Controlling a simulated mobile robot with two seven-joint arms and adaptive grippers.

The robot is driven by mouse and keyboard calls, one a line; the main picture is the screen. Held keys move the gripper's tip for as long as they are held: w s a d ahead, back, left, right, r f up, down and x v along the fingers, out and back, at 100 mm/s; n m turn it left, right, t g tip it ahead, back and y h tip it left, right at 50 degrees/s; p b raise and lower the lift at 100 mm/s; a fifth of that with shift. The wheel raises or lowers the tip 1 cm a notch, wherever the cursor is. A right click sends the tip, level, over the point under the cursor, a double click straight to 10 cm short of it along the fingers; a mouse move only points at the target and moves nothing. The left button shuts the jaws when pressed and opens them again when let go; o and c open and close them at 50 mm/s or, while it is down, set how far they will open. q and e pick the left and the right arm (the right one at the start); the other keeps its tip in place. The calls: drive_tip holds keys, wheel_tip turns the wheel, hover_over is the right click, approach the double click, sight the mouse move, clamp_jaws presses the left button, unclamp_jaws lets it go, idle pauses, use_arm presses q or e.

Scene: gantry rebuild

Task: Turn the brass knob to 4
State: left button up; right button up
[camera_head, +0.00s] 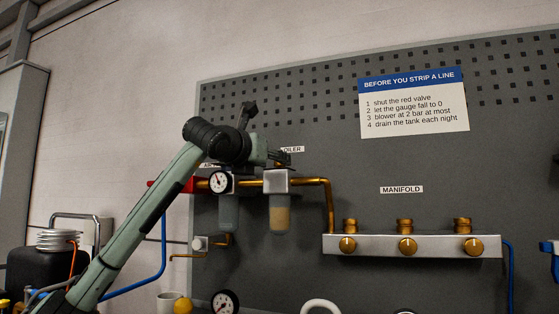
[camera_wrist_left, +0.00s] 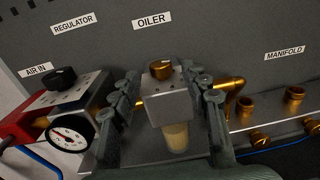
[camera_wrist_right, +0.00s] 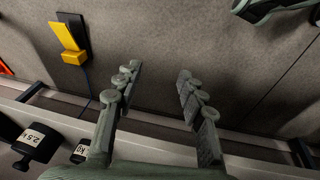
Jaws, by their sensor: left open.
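A brass knob (camera_wrist_left: 161,69) sits on top of the silver oiler block (camera_wrist_left: 168,106), under the OILER label, in the left wrist view. No scale number is readable on it. My left gripper (camera_wrist_left: 160,76) is open, with one finger on each side of the knob and block in this view. I cannot tell whether it touches them. In the head view my left gripper (camera_head: 277,157) is at the top of the oiler block (camera_head: 276,184) and the knob is hard to make out. My right gripper (camera_wrist_right: 159,70) is open and empty, away from the oiler.
The regulator has a black knob (camera_wrist_left: 62,77) and a gauge (camera_head: 220,182), left of the oiler. The manifold (camera_head: 375,245) carries several brass knobs to the right. A sign (camera_head: 414,103) hangs above. In the right wrist view are a yellow object (camera_wrist_right: 68,40) and dark weights (camera_wrist_right: 36,143).

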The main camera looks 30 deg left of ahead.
use_arm(q)
drive_tip(key=shift+w+a+p, duration=0.2)
drive_tip(key=shift+w+p, duration=0.05)
drive_tip(key=shift+w, duration=0.85)
drive_tip(key=shift+w+a+p, duration=0.15)
drive_tip(key=shift+w+p, duration=0.05)
drive_tip(key=shift+w, duration=0.85)
use_arm(e)
drive_tip(key=shift+s+a+f, duration=0.15)
drive_tip(key=shift+f, duration=1.05)
use_arm(q)
drive_tip(key=shift+c, duration=0.5)
clamp_jaws()
